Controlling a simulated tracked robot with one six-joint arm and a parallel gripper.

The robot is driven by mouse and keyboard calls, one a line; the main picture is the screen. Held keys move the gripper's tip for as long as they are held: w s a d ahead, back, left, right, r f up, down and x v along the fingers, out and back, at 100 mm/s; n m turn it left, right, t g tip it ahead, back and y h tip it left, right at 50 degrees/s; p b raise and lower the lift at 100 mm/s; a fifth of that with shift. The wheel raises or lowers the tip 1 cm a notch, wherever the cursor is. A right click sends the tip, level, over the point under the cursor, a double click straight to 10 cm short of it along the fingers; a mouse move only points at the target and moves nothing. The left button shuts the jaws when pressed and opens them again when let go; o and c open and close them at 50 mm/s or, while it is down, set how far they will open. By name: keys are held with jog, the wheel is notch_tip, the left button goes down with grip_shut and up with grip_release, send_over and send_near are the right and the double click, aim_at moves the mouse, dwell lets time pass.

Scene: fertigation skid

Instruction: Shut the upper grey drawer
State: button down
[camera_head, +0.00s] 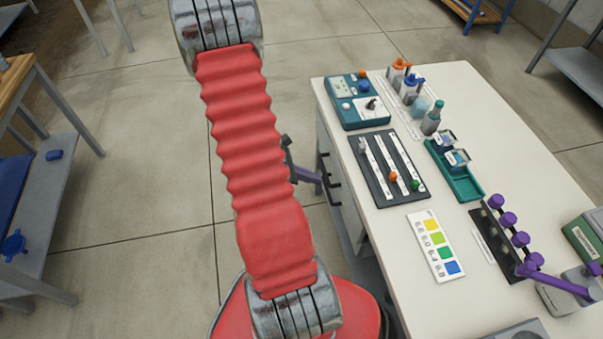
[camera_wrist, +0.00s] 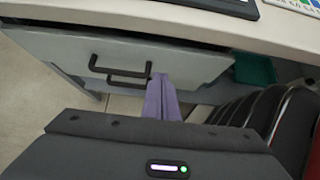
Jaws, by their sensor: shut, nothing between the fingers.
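The upper grey drawer (camera_wrist: 60,48) shows its front in the wrist view, just below the white tabletop. A dark strip runs above its top edge, and it looks slightly out; how far I cannot tell. Its black bar handle (camera_wrist: 118,71) is at the middle of the front. A second black handle (camera_wrist: 128,84) shows just below it. In the head view the drawer fronts (camera_head: 347,205) are seen steeply from above. My gripper (camera_wrist: 161,84) has its purple fingers shut and empty, just right of the handles. The head view shows the fingers (camera_head: 309,177) left of the handles; contact is unclear.
The white tabletop (camera_head: 390,225) overhangs the drawers and carries a teal meter (camera_head: 357,101), a slider board (camera_head: 388,167), a colour card (camera_head: 435,246) and purple-capped vials (camera_head: 510,220). A green bin (camera_wrist: 254,69) is right of the drawer. Open floor (camera_head: 160,150) lies left.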

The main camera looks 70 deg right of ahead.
jog(key=shift+v, duration=2.35)
jog(key=w+a+r+m+t, duration=0.55)
jog(key=w+a+r, duration=0.75)
jog(key=a+r, duration=0.4)
jog(key=a+r+t+y, duration=0.2)
jog(key=a+r+t, duration=0.2)
jog(key=a, duration=0.6)
jog(key=a+r+m+t+y, duration=0.1)
jog(key=a+r+t+y, duration=0.2)
jog(key=a+r, duration=0.6)
jog(key=shift+w+a+t+y, duration=0.35)
jog(key=shift+a+t, duration=0.1)
jog(key=shift+a, duration=0.8)
jog(key=shift+d+m, duration=0.1)
jog(key=shift+m, duration=0.15)
